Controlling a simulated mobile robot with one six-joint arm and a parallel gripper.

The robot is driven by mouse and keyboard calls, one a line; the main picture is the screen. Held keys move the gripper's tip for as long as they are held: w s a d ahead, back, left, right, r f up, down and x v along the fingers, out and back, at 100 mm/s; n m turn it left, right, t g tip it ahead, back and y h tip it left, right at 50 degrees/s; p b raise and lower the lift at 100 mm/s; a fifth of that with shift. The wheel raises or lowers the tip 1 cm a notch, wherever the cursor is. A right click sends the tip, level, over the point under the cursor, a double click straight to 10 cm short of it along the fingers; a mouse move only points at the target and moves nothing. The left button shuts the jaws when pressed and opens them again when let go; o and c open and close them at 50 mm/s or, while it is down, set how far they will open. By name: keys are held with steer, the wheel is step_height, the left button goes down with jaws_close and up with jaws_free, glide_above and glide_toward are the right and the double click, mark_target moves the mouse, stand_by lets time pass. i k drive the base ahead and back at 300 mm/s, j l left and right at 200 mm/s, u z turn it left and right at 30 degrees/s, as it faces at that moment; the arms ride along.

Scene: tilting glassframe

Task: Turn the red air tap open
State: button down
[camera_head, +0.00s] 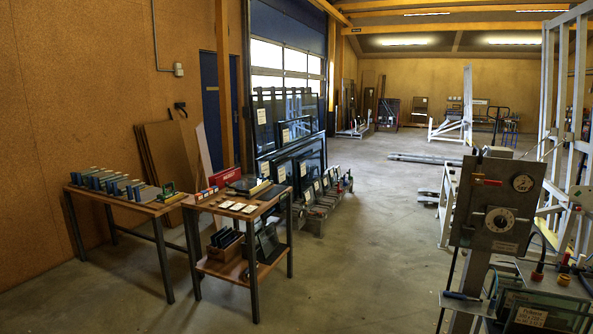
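The red air tap (487,182) is on the upper part of a dark upright panel (468,217) at the right of the head view. Its small red lever looks roughly level and points to the right. A round pressure gauge (522,183) sits to the right of the tap. A larger white round dial (500,219) is below it. My gripper is not in view, so its distance from the tap cannot be told.
A tall pale metal frame (546,90) stands behind the panel. Framed glass panes (545,310) are low at the right front. Two wooden tables (130,205) (215,270) stand on the left. Open concrete floor (375,250) lies between the tables and the panel.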

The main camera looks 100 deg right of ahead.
mark_target(487, 182)
steer(key=z, duration=0.55)
steer(key=k+l+z, duration=0.1)
steer(key=z, duration=0.5)
steer(key=l+z, duration=0.2)
steer(key=z, duration=0.35)
steer(key=l+z, duration=0.15)
steer(key=z, duration=0.45)
steer(key=l+z, duration=0.15)
steer(key=z, duration=0.4)
steer(key=l+z, duration=0.1)
steer(key=z, duration=0.45)
steer(key=i+z, duration=0.1)
steer(key=z, duration=0.5)
steer(key=i+l+z, duration=0.1)
steer(key=z, duration=0.45)
